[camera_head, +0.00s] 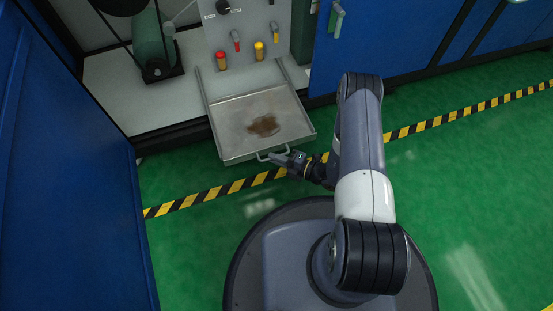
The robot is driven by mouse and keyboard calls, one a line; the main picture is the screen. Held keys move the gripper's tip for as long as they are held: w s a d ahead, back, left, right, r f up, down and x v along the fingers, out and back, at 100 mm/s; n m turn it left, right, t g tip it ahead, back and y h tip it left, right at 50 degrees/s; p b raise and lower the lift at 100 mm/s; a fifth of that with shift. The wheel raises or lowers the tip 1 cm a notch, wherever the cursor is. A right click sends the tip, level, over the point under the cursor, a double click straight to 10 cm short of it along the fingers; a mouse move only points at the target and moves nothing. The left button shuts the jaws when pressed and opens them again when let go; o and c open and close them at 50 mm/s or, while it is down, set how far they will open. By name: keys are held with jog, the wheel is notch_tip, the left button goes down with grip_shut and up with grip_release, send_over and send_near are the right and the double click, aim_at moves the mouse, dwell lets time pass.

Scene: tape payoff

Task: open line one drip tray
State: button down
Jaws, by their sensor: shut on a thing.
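The drip tray (234,124) is a shallow metal tray with a brown stain (264,125) on its floor. It is pulled out of the white cabinet, between two side rails, and its front part stands out over the green floor. Its bar handle (264,156) is on the front edge. My gripper (279,157) is at the right part of this handle and shut on it. The fingertips are small in this view and partly merge with the handle.
A blue cabinet door (75,190) stands at the left and more blue cabinets (400,40) at the back right. Red and yellow valves (236,38) sit on the panel above the tray. A yellow-black floor stripe (430,123) crosses the floor. The green floor at right is clear.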

jog(key=c, duration=1.5)
grip_release()
jog(key=p+v, duration=0.3)
jog(key=v, duration=0.8)
jog(key=shift+a+f, duration=0.1)
jog(key=shift+a, duration=0.05)
jog(key=shift+b+x, duration=1.45)
jog(key=shift+x, duration=3.9)
